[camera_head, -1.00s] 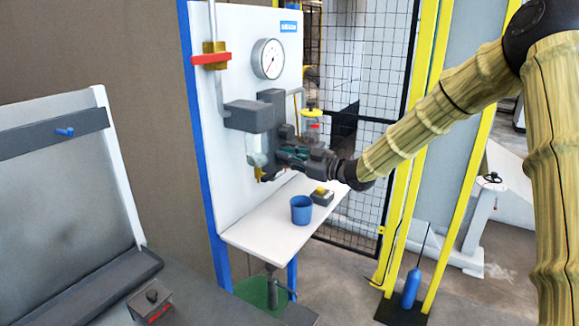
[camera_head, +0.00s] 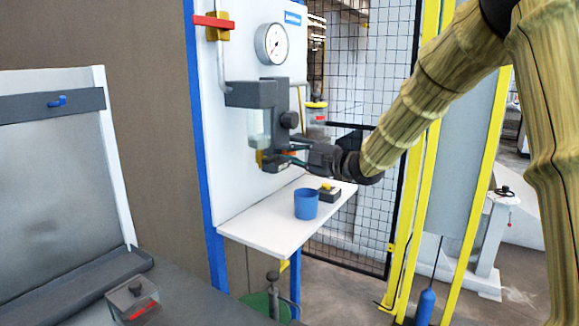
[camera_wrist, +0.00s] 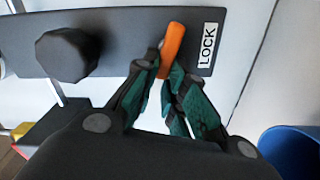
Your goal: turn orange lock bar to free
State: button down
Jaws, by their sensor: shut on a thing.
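The orange lock bar (camera_wrist: 172,46) shows in the wrist view between the green-padded fingers of my gripper (camera_wrist: 168,78). My gripper is shut on it. The bar sits on a dark plate (camera_wrist: 125,22), near a white LOCK label (camera_wrist: 208,46), and points down and slightly left from its top end. Its lower part is partly hidden by the fingers. In the head view, my gripper (camera_head: 290,158) is at the dark block assembly on the white panel, and a small orange part (camera_head: 289,152) shows at the fingers.
A black knob (camera_wrist: 66,54) stands left of the bar. A gauge (camera_head: 271,44) and a red-handled valve (camera_head: 214,22) are above.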

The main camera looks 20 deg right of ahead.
jog(key=n+b, duration=0.1)
jog(key=b, duration=0.1)
jog(key=n+b, duration=0.2)
jog(key=shift+f, duration=0.4)
jog(key=shift+w+r+n, duration=0.1)
jog(key=shift+r+n, duration=0.05)
jog(key=shift+n, duration=0.15)
jog(key=c, duration=1.5)
grip_release()
jog(key=v, duration=1.2)
jog(key=shift+f, duration=0.2)
